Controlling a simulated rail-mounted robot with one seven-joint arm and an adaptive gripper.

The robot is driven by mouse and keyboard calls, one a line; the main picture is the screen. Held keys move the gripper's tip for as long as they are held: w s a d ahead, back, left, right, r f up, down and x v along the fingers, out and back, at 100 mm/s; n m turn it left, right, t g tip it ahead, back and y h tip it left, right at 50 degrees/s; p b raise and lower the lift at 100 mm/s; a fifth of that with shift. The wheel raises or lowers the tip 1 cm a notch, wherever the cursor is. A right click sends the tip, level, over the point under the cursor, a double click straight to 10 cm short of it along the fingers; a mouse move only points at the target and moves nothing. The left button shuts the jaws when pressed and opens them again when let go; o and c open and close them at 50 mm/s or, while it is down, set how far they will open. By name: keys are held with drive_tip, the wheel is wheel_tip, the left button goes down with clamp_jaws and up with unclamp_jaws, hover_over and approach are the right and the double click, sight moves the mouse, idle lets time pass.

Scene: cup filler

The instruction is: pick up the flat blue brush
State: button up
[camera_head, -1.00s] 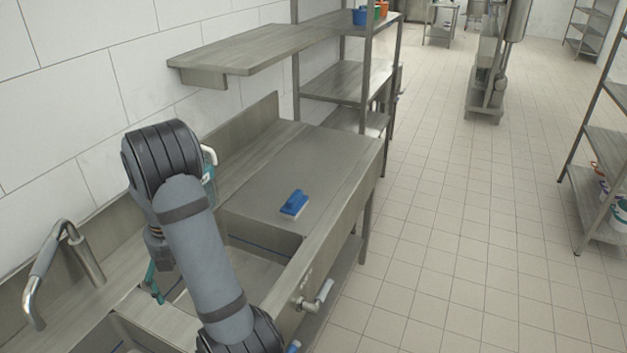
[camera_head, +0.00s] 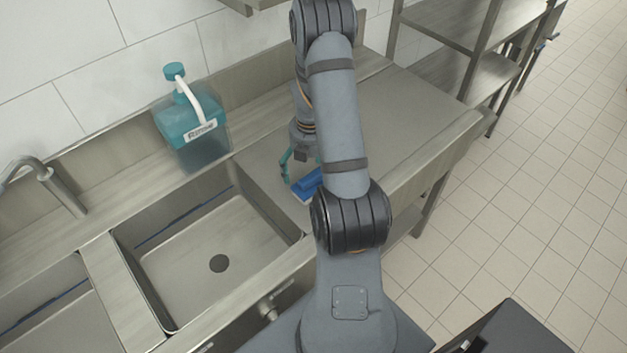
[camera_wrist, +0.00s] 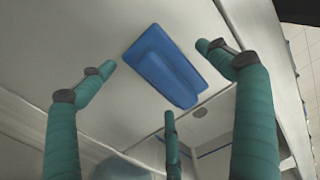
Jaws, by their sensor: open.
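The flat blue brush (camera_head: 306,186) lies on the steel counter just right of the sink, partly hidden behind my arm in the head view. In the wrist view the blue brush (camera_wrist: 165,66) lies flat and slanted near the top middle. My gripper (camera_head: 291,172) has teal fingers and is close by the brush on its left in the head view. In the wrist view my gripper (camera_wrist: 160,78) is open, with fingertips spread left, right and below the brush. A gap shows between the fingertips and the brush, and nothing is held.
A teal jug (camera_head: 193,130) with a white handle stands at the back of the sink (camera_head: 215,240). A tap (camera_head: 60,190) is at the far left. The counter (camera_head: 405,115) right of my arm is clear. Steel shelves (camera_head: 490,75) stand behind.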

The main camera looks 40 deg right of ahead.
drive_tip(key=shift+f, duration=0.5)
drive_tip(key=shift+a+f, duration=0.15)
drive_tip(key=shift+a, duration=0.15)
drive_tip(key=shift+d, duration=0.1)
drive_tip(key=c, duration=1.4)
